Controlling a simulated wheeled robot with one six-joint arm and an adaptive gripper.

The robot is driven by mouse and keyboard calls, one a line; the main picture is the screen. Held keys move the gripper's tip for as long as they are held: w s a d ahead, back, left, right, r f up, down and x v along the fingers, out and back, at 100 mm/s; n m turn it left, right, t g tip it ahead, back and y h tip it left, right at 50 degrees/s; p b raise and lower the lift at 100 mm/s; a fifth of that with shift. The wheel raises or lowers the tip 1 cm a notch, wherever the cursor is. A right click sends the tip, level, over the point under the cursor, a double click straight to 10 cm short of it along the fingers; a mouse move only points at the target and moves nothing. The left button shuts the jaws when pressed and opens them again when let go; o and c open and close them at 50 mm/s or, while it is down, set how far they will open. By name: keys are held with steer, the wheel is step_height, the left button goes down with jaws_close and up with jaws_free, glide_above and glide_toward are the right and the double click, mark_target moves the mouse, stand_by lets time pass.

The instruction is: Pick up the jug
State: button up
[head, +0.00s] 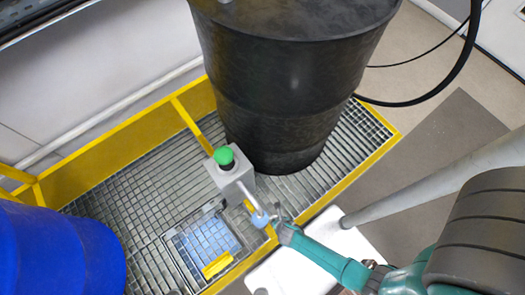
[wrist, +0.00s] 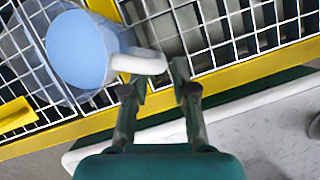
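The jug (wrist: 85,48) shows in the wrist view at upper left. It has a round light-blue top, and its pale handle (wrist: 140,63) points right toward my fingertips. My gripper (wrist: 156,78) is open, with its two fingers apart. The handle's outer end lies at or just beyond the fingertips, and I cannot tell whether they touch it. In the head view my gripper (head: 278,222) is beside a small light-blue round shape (head: 260,217), which seems to be the jug, mostly unclear there.
A large black drum (head: 290,90) stands on the grating (head: 120,190) behind my gripper. A grey box with a green button (head: 224,156) is close by. A blue drum (head: 55,250) stands at left. A yellow handle (head: 217,265) lies on the hatch. Yellow edging borders the grating.

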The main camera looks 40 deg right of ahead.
mark_target(265, 220)
steer(key=shift+x, duration=2.3)
jaws_close()
